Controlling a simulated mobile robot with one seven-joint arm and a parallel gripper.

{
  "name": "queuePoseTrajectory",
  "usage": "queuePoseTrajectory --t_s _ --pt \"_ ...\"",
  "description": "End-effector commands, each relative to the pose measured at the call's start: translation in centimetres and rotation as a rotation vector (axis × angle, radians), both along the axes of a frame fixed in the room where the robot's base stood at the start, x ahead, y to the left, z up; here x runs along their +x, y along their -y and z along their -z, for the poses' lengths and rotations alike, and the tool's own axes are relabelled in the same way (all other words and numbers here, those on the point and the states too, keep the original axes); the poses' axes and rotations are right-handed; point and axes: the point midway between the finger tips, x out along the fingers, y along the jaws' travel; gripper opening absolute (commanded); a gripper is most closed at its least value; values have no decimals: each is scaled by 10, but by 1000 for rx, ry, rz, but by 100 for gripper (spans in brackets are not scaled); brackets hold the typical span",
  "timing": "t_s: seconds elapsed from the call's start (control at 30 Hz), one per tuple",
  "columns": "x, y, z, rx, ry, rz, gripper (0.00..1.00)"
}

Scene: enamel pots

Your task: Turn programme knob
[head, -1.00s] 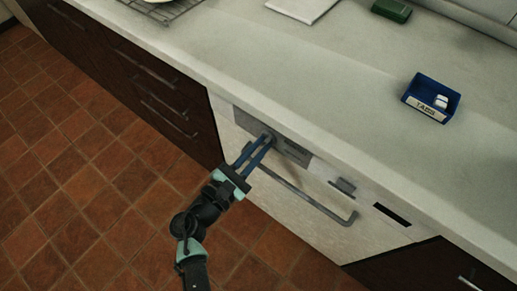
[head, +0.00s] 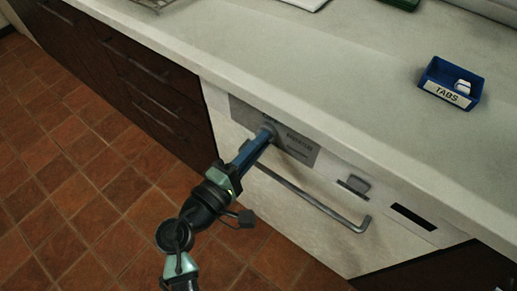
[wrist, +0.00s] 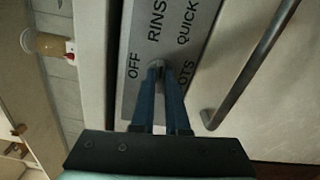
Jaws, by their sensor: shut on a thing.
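The programme knob (wrist: 157,64) is a small grey knob on the grey panel (head: 299,142) at the top left of the white dishwasher front. In the wrist view the panel shows the words OFF, RINSE in part, QUICK and a partly hidden word ending in OTS. My gripper (head: 266,135) has blue fingers that reach the panel and are shut on the knob; it also shows in the wrist view (wrist: 158,68). The fingers cover most of the knob, so where its pointer stands cannot be told.
The dishwasher's bar handle (head: 310,198) sticks out just below the panel. A small grey latch (head: 354,184) and a dark slot (head: 412,216) are to its right. A blue TABS box (head: 450,84) stands on the pale worktop (head: 330,75). The tiled floor is clear.

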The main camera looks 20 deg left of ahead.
Motion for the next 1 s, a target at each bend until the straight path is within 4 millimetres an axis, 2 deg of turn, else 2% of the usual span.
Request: queuePoseTrajectory --t_s 0.03,0.5,1.0 --pt "0 0 6 43 12 -1 0" --pt "0 -1 6 440 118 -1 0" --pt "0 -1 4 636 169 -1 0"
